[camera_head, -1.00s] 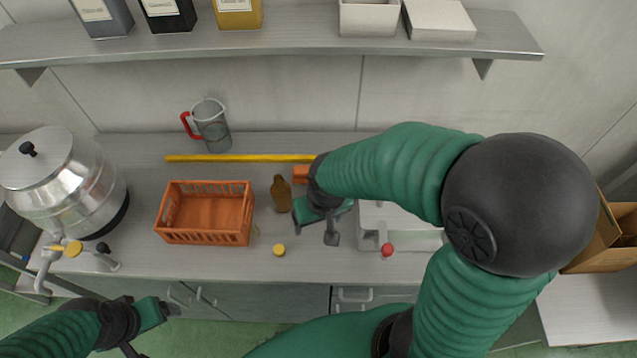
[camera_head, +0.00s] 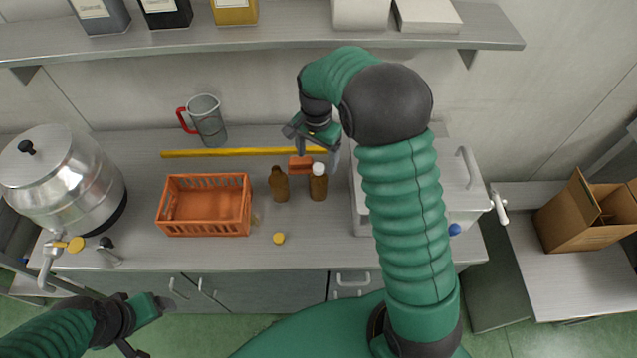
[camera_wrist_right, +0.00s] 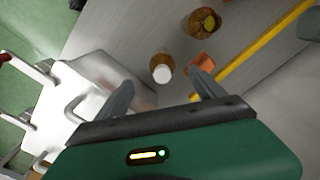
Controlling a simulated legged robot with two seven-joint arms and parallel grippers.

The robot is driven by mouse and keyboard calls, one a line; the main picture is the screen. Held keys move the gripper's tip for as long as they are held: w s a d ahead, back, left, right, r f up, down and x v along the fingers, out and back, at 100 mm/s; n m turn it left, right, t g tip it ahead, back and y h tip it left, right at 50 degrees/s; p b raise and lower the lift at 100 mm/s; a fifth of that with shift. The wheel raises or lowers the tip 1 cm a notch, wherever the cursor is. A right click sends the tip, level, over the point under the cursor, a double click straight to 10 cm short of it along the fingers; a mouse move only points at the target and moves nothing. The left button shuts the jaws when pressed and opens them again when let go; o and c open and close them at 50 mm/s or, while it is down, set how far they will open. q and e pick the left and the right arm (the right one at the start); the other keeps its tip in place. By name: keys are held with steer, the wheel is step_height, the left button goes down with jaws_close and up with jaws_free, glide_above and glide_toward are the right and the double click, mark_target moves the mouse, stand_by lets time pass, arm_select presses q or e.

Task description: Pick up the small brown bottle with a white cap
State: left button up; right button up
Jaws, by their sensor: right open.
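The small brown bottle with a white cap (camera_head: 318,187) stands upright on the counter, right of a second brown bottle (camera_head: 279,186) without a white cap. My right gripper (camera_head: 320,146) is open and empty, above the counter and behind the white-capped bottle in the head view. In the right wrist view the capped bottle (camera_wrist_right: 161,63) lies beyond the open fingers (camera_wrist_right: 163,88), its white cap facing the camera, apart from both fingers. The second bottle shows there too (camera_wrist_right: 204,22). My left gripper (camera_head: 150,310) is low at the left, in front of the counter; its jaw opening is unclear.
An orange block (camera_head: 300,164) lies just behind the bottles, before a yellow bar (camera_head: 220,153). An orange crate (camera_head: 205,234) stands left, with a yellow cap (camera_head: 279,238) near it. A red-handled jug (camera_head: 208,122) stands behind. A white-silver appliance (camera_head: 455,172) is right.

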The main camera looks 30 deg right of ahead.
mark_target(316, 170)
steer(key=f, duration=0.6)
steer(key=shift+w+a+p, duration=0.1)
steer(key=shift+a+p, duration=0.1)
steer(key=shift+p, duration=0.1)
steer(key=d+f, duration=0.1)
steer(key=d+f+p, duration=0.1)
steer(key=f, duration=0.1)
steer(key=shift+w+f, duration=0.15)
steer(key=shift+f, duration=0.1)
step_height(316, 170, down, 2)
steer(key=shift+f+p, duration=0.2)
steer(key=shift+p, duration=0.2)
steer(key=shift+w+a, duration=0.1)
steer(key=shift+a, duration=0.6)
steer(key=shift+c, duration=2.9)
steer(key=shift+d, duration=0.5)
steer(key=c, duration=0.9)
jaws_close()
arm_select(q)
step_height(316, 170, up, 2)
steer(key=shift+w+r, duration=0.1)
steer(key=shift+r, duration=0.05)
arm_select(e)
steer(key=shift+a, duration=0.2)
